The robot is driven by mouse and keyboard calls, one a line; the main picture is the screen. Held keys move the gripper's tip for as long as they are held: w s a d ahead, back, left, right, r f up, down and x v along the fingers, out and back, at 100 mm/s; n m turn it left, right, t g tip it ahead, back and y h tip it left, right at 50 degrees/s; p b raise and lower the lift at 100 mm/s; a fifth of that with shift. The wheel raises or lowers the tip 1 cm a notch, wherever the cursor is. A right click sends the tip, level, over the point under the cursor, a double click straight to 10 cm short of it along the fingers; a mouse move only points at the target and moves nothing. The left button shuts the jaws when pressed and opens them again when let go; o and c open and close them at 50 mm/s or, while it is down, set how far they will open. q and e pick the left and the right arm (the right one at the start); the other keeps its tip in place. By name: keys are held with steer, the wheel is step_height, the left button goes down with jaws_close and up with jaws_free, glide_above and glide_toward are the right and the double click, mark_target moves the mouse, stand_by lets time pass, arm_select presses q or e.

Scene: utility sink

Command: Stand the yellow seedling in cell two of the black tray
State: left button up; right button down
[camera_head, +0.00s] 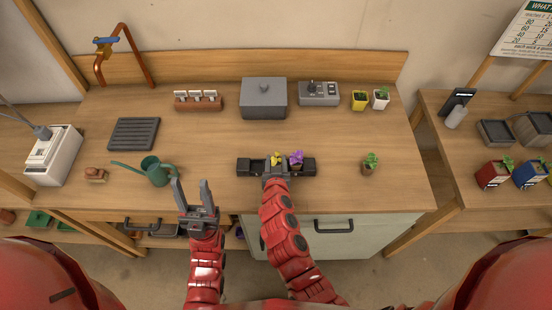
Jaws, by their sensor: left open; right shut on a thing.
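The black tray (244,168) lies on the bench near its front edge, a long narrow row of cells. The yellow seedling (277,159) is at my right gripper (274,172), which is shut on it over the tray, left of the tray's middle. The gripper hides the seedling's lower part, so I cannot tell whether it touches the cell floor. A purple seedling (297,159) stands in the tray just right of the yellow one.
A green watering can (157,172) stands left of the tray. A small potted green plant (369,164) stands to its right. Bench space between tray and box is clear.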

steer(key=shift+f, duration=0.1)
steer(key=c, duration=0.6)
jaws_free()
steer(key=shift+c, duration=0.2)
